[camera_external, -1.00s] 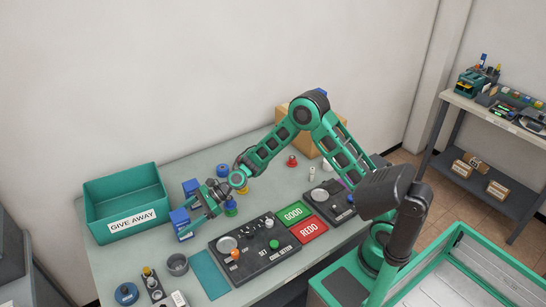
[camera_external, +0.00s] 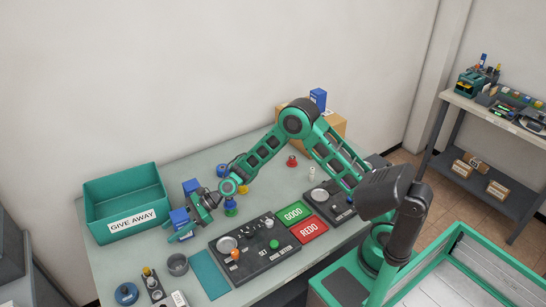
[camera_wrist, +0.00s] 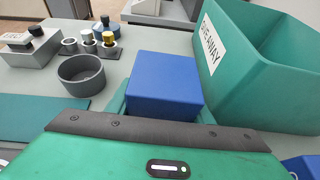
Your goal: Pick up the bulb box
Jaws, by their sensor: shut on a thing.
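A blue box (camera_external: 180,216), which I take to be the bulb box, stands on the grey table in front of the green give-away bin. In the wrist view the blue box (camera_wrist: 165,82) sits between green fingers. My gripper (camera_external: 182,230) is low over the table and shut on this box. In the wrist view, my gripper (camera_wrist: 164,112) partly hides the box's near side. I cannot tell whether the box is clear of the table. No label on it can be read.
The give-away bin (camera_external: 124,195) stands close to the left. Another blue box (camera_external: 190,186) is just behind my gripper. A grey cup (camera_external: 177,264), a teal mat (camera_external: 210,274) and a dark control panel (camera_external: 255,246) lie in front. A third blue box (camera_external: 318,96) is on a cardboard box.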

